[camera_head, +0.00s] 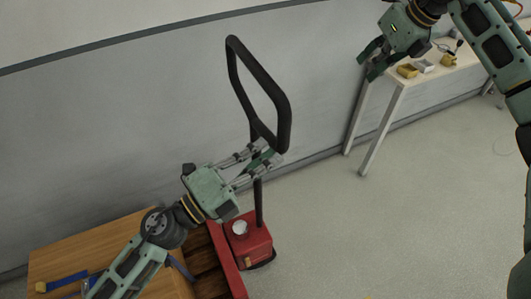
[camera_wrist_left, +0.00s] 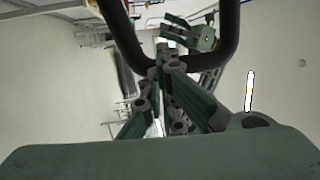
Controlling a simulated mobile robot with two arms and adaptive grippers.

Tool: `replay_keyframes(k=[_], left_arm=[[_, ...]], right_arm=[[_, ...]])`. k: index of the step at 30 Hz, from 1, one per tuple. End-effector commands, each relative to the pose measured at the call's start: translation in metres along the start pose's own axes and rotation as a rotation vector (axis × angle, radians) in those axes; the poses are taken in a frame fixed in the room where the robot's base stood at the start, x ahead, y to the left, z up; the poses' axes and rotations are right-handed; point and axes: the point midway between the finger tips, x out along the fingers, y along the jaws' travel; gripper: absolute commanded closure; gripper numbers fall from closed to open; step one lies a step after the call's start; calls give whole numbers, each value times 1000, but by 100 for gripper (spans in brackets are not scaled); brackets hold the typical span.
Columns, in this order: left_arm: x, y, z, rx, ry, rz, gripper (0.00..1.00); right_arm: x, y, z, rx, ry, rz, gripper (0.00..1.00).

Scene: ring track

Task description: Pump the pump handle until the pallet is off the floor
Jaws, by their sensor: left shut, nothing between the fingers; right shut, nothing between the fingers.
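The black pump handle (camera_head: 283,115) is a tall loop in the middle of the head view. Its shaft runs down to the red pump unit (camera_head: 250,244). The brown wooden pallet (camera_head: 206,265) shows in part beside the red unit; its contact with the floor is hidden. My left gripper (camera_head: 270,158) is shut and empty at the bottom of the loop; contact is unclear. In the left wrist view the handle (camera_wrist_left: 229,40) curves around the closed fingertips (camera_wrist_left: 165,55). My right gripper (camera_head: 370,66) is shut and empty, up and right of the handle, apart from it.
A wooden box or tabletop (camera_head: 95,250) with a blue-and-yellow item (camera_head: 62,283) lies at lower left, under my left arm. A white table (camera_head: 425,72) with small yellow items stands at upper right. A grey wall (camera_head: 130,120) runs behind. The floor at right is clear.

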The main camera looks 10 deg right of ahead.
Motion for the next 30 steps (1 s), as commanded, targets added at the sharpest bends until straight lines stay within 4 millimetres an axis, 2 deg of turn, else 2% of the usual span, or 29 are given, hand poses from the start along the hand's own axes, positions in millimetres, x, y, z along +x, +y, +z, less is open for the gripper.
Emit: replay_keyframes(k=[14,22,30], left_arm=[[7,0,0,-1,0,-1,100],[42,5,-7,-1,1,-3,100],[48,6,-8,-2,0,-1,100]], right_arm=[[0,0,0,0,0,0,100],[0,0,0,0,0,0,100],[0,0,0,0,0,0,100]])
